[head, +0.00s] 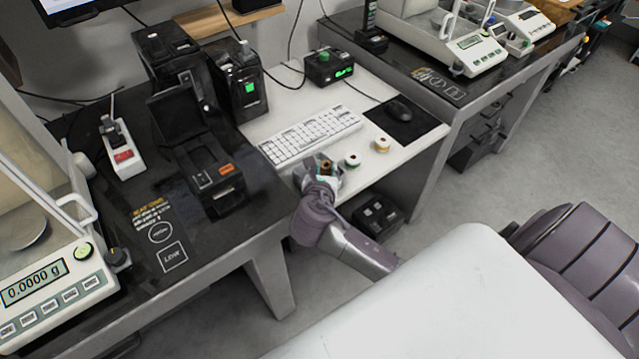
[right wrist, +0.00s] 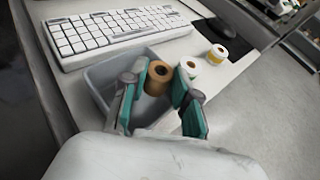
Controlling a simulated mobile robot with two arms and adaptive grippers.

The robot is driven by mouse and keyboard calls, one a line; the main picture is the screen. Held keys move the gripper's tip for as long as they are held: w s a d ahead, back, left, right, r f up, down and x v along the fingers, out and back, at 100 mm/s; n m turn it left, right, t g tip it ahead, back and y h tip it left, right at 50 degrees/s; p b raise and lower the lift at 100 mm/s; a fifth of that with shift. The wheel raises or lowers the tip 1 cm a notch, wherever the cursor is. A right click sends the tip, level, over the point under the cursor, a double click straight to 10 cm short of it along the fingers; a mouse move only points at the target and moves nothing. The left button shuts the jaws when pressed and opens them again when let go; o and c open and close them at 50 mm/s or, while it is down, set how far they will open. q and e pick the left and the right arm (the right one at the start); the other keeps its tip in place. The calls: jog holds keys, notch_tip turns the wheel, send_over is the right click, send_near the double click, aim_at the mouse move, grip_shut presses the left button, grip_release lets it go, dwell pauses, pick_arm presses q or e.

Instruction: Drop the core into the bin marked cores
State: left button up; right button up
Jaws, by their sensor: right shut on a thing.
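The brown core (right wrist: 158,78), a short hollow roll, is between the teal-padded fingers of my right gripper (right wrist: 157,92). In the head view my right gripper (head: 318,178) is at the front edge of the white desk, with the core (head: 326,168) at its tips. The gripper is shut on the core. A grey open bin (right wrist: 100,75) lies below and around the fingers in the right wrist view; the core shows over its right part. No marking on the bin can be read. My left gripper is not in view.
A white roll with a green centre (head: 352,159) and a yellow-white roll (head: 382,144) stand on the desk to the right of the gripper. A keyboard (head: 310,136) lies behind. A label printer (head: 205,165) stands on the dark table to the left.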

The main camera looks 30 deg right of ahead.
jog(key=shift+r, duration=0.1)
jog(key=o, duration=0.9)
jog(key=v, duration=1.2)
